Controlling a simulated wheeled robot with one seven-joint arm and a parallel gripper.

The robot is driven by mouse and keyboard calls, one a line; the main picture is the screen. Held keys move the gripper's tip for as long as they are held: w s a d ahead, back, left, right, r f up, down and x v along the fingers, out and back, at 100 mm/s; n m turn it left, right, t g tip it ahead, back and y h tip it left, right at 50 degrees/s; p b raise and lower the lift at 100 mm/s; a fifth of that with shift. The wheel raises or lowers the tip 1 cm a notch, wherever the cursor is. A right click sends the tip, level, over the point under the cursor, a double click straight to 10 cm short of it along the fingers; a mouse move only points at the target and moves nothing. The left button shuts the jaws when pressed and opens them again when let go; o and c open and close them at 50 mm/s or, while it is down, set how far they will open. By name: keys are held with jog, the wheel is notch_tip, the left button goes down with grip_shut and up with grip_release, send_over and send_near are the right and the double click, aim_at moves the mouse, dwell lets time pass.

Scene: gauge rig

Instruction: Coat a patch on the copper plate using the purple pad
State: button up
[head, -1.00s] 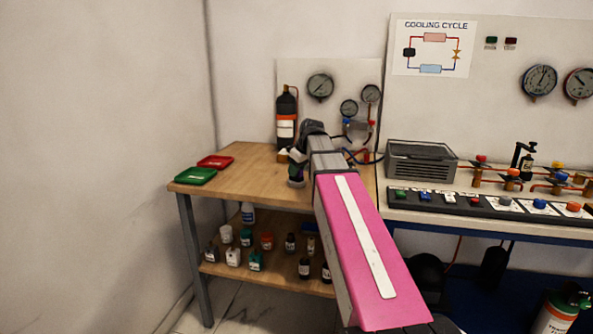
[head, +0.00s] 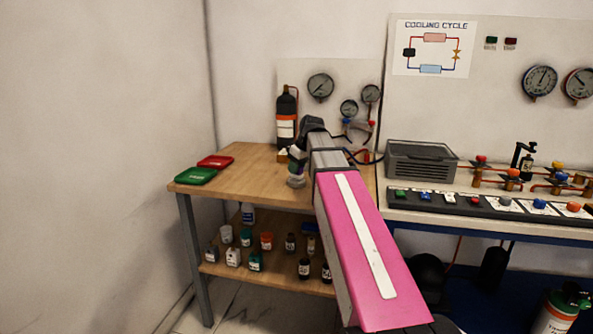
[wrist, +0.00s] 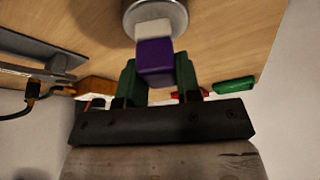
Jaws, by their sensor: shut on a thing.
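My gripper (wrist: 160,82) has green fingers and is shut on the purple pad (wrist: 155,62), a small block with a pale whitish end (wrist: 153,31). The pad's pale end is over a round metal tin (wrist: 180,14) on the wooden table; I cannot tell whether they touch. The tin is cut off by the top of the wrist view. In the head view my gripper (head: 296,162) is small, just above the tin (head: 296,182). I cannot make out the copper plate clearly; my arm covers part of the tabletop.
A red tray (head: 215,161) and a green tray (head: 195,175) lie at the table's left end. A black bottle (head: 287,118) stands behind my gripper. A grey basket (head: 421,160) is on the bench at right. An orange-brown block (wrist: 97,87) shows in the wrist view.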

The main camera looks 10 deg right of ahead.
jog(key=shift+r, duration=2.9)
jog(key=shift+s, duration=0.1)
